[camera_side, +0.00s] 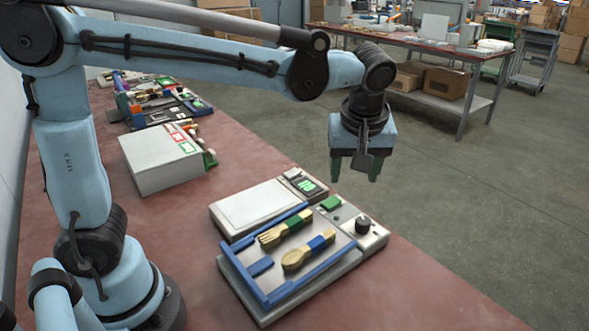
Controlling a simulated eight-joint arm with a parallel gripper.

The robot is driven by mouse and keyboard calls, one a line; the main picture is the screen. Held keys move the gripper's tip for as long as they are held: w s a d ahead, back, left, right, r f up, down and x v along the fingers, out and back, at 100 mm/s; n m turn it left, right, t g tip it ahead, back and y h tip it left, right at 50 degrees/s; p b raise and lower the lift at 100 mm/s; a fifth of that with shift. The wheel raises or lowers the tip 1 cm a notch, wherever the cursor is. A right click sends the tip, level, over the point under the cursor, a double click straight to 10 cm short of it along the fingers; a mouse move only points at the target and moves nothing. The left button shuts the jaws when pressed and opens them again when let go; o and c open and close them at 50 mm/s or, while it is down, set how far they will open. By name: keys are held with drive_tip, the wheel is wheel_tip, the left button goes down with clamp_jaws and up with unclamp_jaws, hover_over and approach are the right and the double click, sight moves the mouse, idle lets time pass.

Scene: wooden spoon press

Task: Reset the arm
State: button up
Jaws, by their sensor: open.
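My gripper (355,172) hangs from my light blue arm, pointing down with its two green fingertips apart. It is open and empty, in the air above and behind the right end of the press. The press (368,241) is a grey machine on the red table, with a blue frame (270,296) around its flat plate. A wooden spoon (296,259) with a blue band and a wooden fork (271,236) with a green band lie on the plate, side by side and apart from my gripper.
The press has a green button (331,202), a black knob (363,225) and a small display (307,185). A grey box-shaped device (158,163) stands further back on the red table (420,290). Other equipment sits at the far left. The table's right front is clear.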

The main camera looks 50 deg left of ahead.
drive_tip(key=s+a+f+m+t+h, duration=0.2)
drive_tip(key=s+a+f+m+t, duration=0.1)
drive_tip(key=s+a+m, duration=0.5)
drive_tip(key=s+m+t, duration=0.1)
drive_tip(key=s+m, duration=0.1)
drive_tip(key=shift+s+a+f+m+t, duration=0.2)
drive_tip(key=shift+s+f+m+t, duration=0.1)
drive_tip(key=shift+s+f+t, duration=0.1)
